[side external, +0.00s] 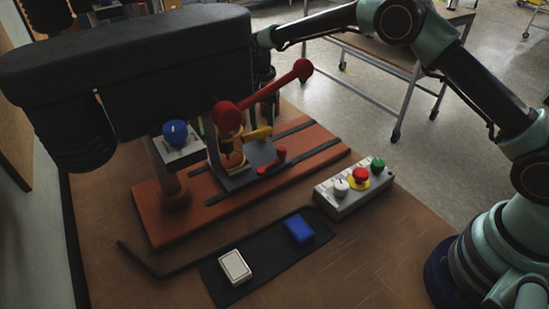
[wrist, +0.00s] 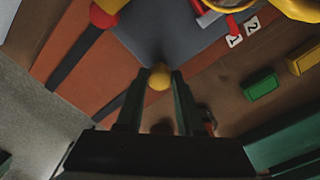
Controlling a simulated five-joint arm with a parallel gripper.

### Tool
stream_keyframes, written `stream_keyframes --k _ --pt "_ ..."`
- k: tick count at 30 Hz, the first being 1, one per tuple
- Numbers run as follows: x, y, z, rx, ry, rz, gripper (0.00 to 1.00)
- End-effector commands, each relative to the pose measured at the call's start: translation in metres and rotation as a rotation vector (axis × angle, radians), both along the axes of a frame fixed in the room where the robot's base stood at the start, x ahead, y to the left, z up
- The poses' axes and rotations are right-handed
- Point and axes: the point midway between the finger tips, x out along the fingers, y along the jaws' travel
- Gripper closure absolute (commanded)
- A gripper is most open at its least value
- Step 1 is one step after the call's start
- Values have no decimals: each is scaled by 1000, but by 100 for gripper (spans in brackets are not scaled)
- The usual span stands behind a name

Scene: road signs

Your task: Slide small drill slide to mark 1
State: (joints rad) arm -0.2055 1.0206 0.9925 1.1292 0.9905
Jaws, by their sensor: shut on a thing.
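The small drill (side external: 130,70) has a dark head over a red-orange base (side external: 165,230) with dark slots. Its grey slide (wrist: 170,30) shows in the wrist view with a yellow ball knob (wrist: 159,80) at its near edge. My gripper (wrist: 158,76) is shut on this knob, one finger on each side. In the side view the drill head and red lever largely hide my gripper. Two small white number marks (wrist: 233,41) sit beside the slide, with a red pointer (wrist: 232,25) close to them. I cannot read surely which number the pointer is at.
A red-balled lever (side external: 268,90) rises above the slide. A grey button box (side external: 345,200) stands right of the base. A black mat (side external: 265,262) at the front holds a white block (side external: 235,266) and a blue block (side external: 298,228). A bent black rod (side external: 175,273) lies beside it.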

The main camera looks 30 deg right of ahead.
Motion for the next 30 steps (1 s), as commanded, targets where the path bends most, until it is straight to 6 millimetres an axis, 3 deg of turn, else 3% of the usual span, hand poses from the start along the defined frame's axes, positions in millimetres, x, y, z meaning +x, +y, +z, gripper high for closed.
stream_keyframes --k 1,3,16,30 --pt "0 0 2 0 0 1 52" --pt "0 0 2 0 0 1 33" --pt "0 -7 1 1 -1 -2 33" --pt "0 -86 0 0 0 -5 33"
